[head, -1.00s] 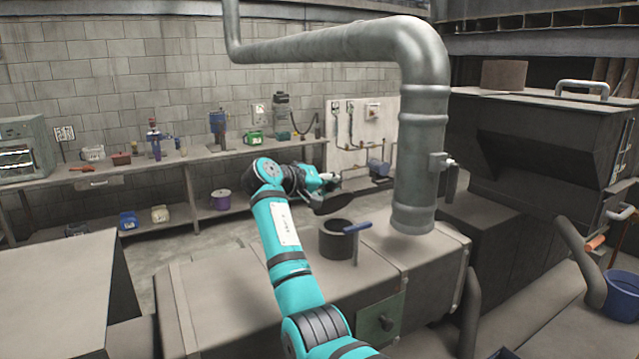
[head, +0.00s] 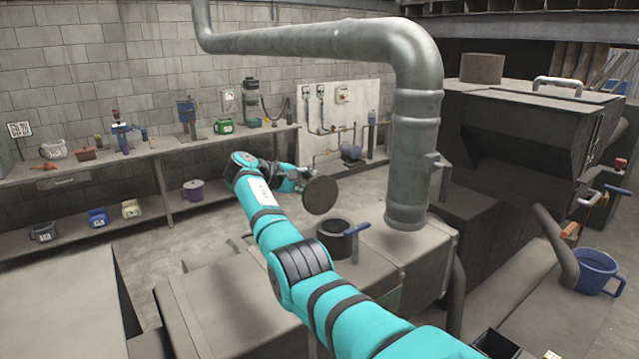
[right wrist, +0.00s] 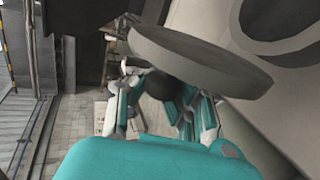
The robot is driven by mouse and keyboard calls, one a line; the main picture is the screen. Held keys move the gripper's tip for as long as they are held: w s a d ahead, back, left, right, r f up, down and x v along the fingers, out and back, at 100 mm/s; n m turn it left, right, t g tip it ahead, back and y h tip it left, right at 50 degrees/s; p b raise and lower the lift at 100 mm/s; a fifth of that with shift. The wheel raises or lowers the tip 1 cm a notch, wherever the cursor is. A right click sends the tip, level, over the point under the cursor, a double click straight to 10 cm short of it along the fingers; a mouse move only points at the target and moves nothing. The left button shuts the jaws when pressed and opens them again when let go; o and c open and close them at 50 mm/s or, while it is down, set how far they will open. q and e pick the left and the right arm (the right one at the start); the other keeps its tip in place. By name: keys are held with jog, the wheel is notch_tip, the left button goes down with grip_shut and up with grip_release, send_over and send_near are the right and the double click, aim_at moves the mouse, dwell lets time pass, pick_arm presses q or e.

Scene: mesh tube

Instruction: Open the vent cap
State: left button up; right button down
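The vent cap (head: 321,195) is a dark round disc. In the head view it stands nearly upright, off to the upper left of the short black vent collar (head: 333,247), whose top is open. My right gripper (head: 296,184) is behind the disc's left side. In the right wrist view the cap (right wrist: 205,60) shows edge-on above my right gripper (right wrist: 158,105), whose fingers flank a dark knob at its underside. The collar's dark ring (right wrist: 285,22) shows at the upper right. My left gripper is not in view.
A blue-handled lever (head: 356,229) stands beside the collar. A thick grey pipe (head: 408,150) comes down close on the right. A workbench (head: 120,168) with tools runs along the back wall. Left of the collar the box top is clear.

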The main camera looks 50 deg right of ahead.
jog(key=shift+w+a+n, duration=0.15)
jog(key=shift+w+n, duration=0.15)
jog(key=shift+w, duration=0.15)
dwell(0.4)
jog(key=c, duration=1.6)
grip_release()
jog(key=shift+w+a+r, duration=0.1)
jog(key=shift+a, duration=0.2)
jog(key=o, duration=0.4)
jog(key=shift+w+a+r, duration=0.15)
jog(key=shift+a+r, duration=0.05)
jog(key=shift+a, duration=0.4)
jog(key=shift+o, duration=0.7)
jog(key=v, duration=1.1)
jog(key=shift+w+a, duration=0.1)
jog(key=shift+w, duration=0.05)
